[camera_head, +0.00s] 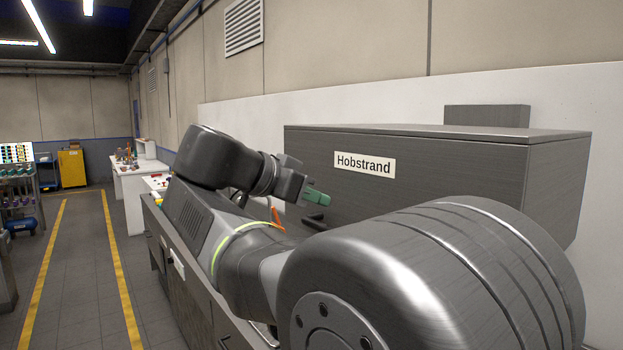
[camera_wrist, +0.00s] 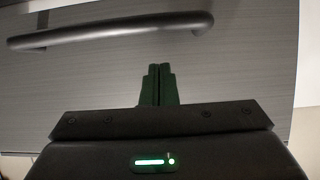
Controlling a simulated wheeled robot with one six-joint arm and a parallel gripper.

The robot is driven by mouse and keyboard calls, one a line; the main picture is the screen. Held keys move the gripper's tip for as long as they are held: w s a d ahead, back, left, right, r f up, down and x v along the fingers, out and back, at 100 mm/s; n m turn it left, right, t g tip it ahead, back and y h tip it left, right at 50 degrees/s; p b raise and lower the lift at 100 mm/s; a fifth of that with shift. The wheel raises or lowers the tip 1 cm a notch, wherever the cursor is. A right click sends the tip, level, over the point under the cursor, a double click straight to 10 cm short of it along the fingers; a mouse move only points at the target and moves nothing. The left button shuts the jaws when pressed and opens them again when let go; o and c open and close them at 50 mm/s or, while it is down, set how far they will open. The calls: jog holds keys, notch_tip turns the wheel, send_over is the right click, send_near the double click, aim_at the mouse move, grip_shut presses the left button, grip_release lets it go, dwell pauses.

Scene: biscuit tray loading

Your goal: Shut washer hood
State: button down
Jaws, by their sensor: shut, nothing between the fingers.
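The washer hood (camera_head: 440,170) is a large grey box with a "Hobstrand" label at the right of the head view. Its dark bar handle (camera_head: 313,217) is low on the front face, partly hidden behind my arm. In the wrist view the hood's front panel (camera_wrist: 250,75) fills most of the picture, and the handle (camera_wrist: 110,32) runs across the top. My gripper (camera_head: 317,198) has green fingers and is in front of the hood face, close to the handle. In the wrist view my gripper (camera_wrist: 158,72) is shut and empty, with its fingertips below the handle and apart from it in the picture.
My arm covers the lower middle of the head view and hides what is under the hood. A white table (camera_head: 135,185) with small items stands farther back. A floor aisle with yellow lines (camera_head: 125,290) is clear at left. A wall is behind the hood.

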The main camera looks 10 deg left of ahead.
jog(key=shift+s+a+f, duration=0.15)
jog(key=shift+f, duration=0.45)
jog(key=shift+s+a+f, duration=0.1)
jog(key=shift+f, duration=0.5)
jog(key=shift+f, duration=0.2)
